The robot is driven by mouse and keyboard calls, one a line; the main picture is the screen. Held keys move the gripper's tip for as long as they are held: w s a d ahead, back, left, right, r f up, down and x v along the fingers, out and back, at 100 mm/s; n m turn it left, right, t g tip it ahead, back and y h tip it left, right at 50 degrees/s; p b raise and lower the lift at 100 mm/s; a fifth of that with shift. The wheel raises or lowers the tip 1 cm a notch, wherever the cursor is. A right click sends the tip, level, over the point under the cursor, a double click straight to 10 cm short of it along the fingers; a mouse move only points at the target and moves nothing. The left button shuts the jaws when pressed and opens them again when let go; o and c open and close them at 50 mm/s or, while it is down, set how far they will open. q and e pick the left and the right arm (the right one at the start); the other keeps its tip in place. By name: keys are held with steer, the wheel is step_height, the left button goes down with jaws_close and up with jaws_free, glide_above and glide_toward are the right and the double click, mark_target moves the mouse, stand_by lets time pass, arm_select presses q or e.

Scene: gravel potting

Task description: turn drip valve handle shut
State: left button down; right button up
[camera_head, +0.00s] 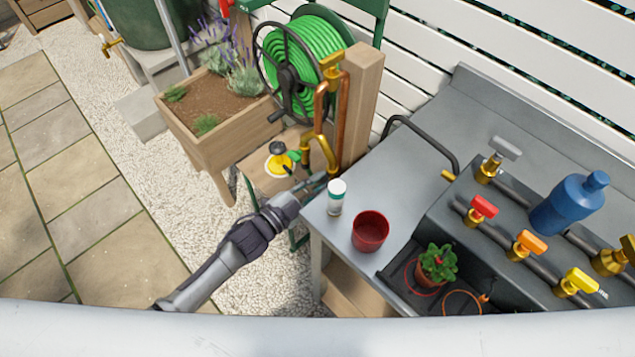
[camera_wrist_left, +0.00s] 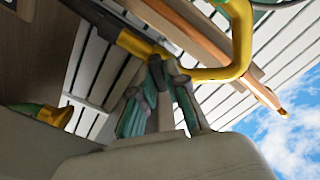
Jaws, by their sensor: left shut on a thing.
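My left gripper (camera_head: 315,182) reaches in beside the bench's left edge, at the foot of the wooden post. Its tips are at the lower end of the brass tap pipe (camera_head: 330,160). In the left wrist view the fingers (camera_wrist_left: 160,88) are closed in against the brass pipe (camera_wrist_left: 242,35), by its dark shaded stretch. The fingers are shut on a small part there, apparently the drip valve handle, which they mostly hide. Its turn angle cannot be told. My right gripper is in neither view.
On the bench (camera_head: 310,215) close to the gripper stand a white-and-green jar (camera_head: 336,197) and a red pot (camera_head: 370,232). Coloured valves, such as a red one (camera_head: 481,210), and a blue bottle (camera_head: 570,204) stand right. A planter (camera_head: 225,150) and hose reel (camera_head: 305,55) are behind.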

arm_select(q)
steer(key=shift+d+f+m+b, duration=0.1)
steer(key=shift+m+b, duration=0.7)
steer(key=shift+m, duration=1.7)
steer(key=shift+f+m+b, duration=0.1)
steer(key=shift+m+b, duration=0.7)
steer(key=shift+m, duration=1.7)
steer(key=c, duration=1.2)
jaws_free()
steer(key=v, duration=1.2)
steer(key=shift+r, duration=0.1)
